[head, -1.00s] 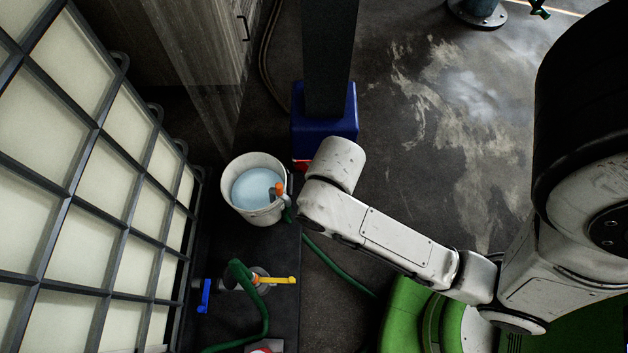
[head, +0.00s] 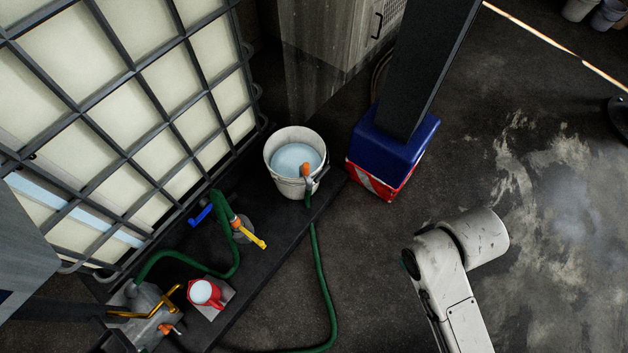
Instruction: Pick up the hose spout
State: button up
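The hose spout (head: 306,171), an orange and grey piece on the end of a green hose (head: 318,275), hangs at the front rim of a white bucket (head: 290,187). The bucket holds pale blue liquid and stands on a dark ledge. The hose drops from the spout to the floor and curves toward the bottom of the picture. My white arm shows at the lower right, well apart from the spout. My gripper's fingers do not show, so I cannot see their state.
A blue-based column (head: 392,150) stands right of the bucket. A caged tank (head: 130,110) fills the left. A yellow-handled valve (head: 249,235), a red jug (head: 206,293) and a metal container (head: 150,310) sit on the ledge. Floor between my arm and the hose is clear.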

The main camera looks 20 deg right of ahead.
aim_at(304, 169)
jog(key=i+l, duration=0.35)
jog(key=i, duration=0.15)
jog(key=i+l+z, duration=0.15)
jog(key=i+l, duration=0.2)
jog(key=i, duration=0.2)
